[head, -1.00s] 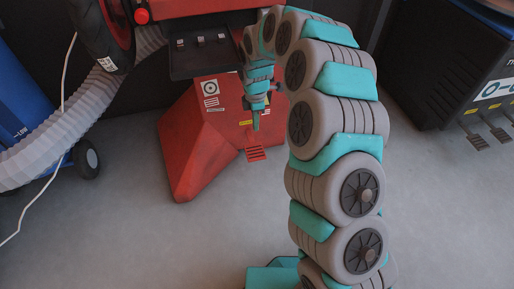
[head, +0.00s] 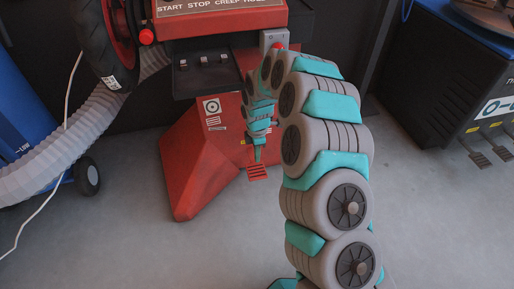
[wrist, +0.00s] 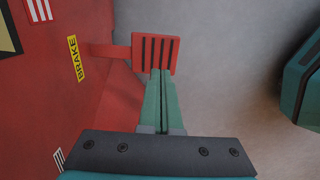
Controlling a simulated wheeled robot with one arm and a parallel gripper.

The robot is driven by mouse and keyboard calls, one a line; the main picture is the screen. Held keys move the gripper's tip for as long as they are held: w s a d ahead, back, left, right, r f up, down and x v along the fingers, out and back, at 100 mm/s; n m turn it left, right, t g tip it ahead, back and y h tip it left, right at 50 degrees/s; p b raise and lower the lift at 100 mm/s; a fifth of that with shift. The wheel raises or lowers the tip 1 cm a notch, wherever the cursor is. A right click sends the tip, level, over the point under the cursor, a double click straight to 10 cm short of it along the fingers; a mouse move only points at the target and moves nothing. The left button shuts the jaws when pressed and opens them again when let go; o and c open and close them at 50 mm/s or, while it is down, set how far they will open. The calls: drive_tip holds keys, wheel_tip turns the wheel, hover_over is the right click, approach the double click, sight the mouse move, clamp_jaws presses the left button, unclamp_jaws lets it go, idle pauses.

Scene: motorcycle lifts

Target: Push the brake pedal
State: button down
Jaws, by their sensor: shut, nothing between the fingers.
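The brake pedal (wrist: 156,52) is a red plate with dark slots on a red arm. It stands out from the red machine base beside a yellow BRAKE label (wrist: 76,60). In the head view the pedal (head: 258,173) sits low at the base's right side, near the floor. My gripper (wrist: 160,74) is shut and empty, its green fingertips over the near edge of the pedal plate in the wrist view. In the head view my gripper (head: 257,160) points down just above the pedal. I cannot tell whether the tips touch it.
The red machine base (head: 200,165) slopes out to the left of the pedal. A black panel with switches (head: 208,70) overhangs it. A ribbed grey hose (head: 50,150) lies at left. A dark machine with pedals (head: 445,80) stands at right. Grey floor (head: 230,245) in front is clear.

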sight(258, 174)
wheel_tip(258, 174, down, 7)
drive_tip(key=shift+f, duration=0.1)
idle(0.4)
drive_tip(key=shift+s+d+f+t, duration=0.15)
drive_tip(key=shift+f+t, duration=0.2)
drive_tip(key=shift+f, duration=0.2)
drive_tip(key=shift+s+a+f+t, duration=0.15)
drive_tip(key=shift+f+t, duration=0.2)
drive_tip(key=shift+f, duration=0.85)
drive_tip(key=shift+d+f, duration=0.1)
drive_tip(key=shift+f, duration=0.05)
drive_tip(key=shift+s+f, duration=0.1)
wheel_tip(258, 174, up, 14)
drive_tip(key=s+p, duration=0.1)
drive_tip(key=s, duration=0.1)
drive_tip(key=shift+s+d+r+p, duration=0.2)
drive_tip(key=shift+s+d+p, duration=0.1)
drive_tip(key=shift+d+p, duration=0.1)
